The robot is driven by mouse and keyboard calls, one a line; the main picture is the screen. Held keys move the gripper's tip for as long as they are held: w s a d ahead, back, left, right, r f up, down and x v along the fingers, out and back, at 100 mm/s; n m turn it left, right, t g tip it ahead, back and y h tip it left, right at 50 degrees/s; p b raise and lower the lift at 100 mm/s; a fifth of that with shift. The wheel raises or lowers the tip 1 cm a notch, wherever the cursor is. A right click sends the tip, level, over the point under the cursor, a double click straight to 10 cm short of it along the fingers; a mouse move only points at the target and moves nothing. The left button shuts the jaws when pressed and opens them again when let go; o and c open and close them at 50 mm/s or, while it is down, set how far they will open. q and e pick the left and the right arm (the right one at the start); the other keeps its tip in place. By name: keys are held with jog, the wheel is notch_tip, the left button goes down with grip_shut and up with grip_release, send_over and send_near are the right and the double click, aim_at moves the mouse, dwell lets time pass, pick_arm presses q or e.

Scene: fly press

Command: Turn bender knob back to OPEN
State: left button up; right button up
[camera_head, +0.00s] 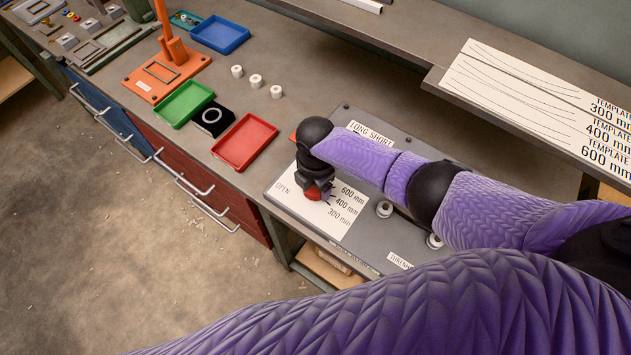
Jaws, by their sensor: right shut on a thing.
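The red bender knob (313,195) sits on a white label plate (322,223) on the grey bender base (384,235). The plate reads OPEN on the left and 600 mm, 400 mm and 300 mm on the right. My right gripper (315,187) comes down over the knob from above and is shut on it. The dark gripper hides most of the knob, so I cannot tell which mark it points to. My left gripper is not in view.
A red tray (244,142), a green tray (184,103) and a blue tray (220,35) lie on the bench to the left. Several white cylinders (256,81) stand behind them. An orange stand (167,72) is at the back left. A template board (520,90) is at right.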

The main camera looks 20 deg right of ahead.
jog(key=n+b, duration=0.1)
jog(key=n, duration=0.4)
jog(key=shift+n, duration=0.3)
jog(key=n+b, duration=0.1)
jog(key=n, duration=0.4)
jog(key=shift+n, duration=0.3)
jog(key=o, duration=1.1)
notch_tip(320, 180, up, 10)
jog(key=shift+p, duration=1.2)
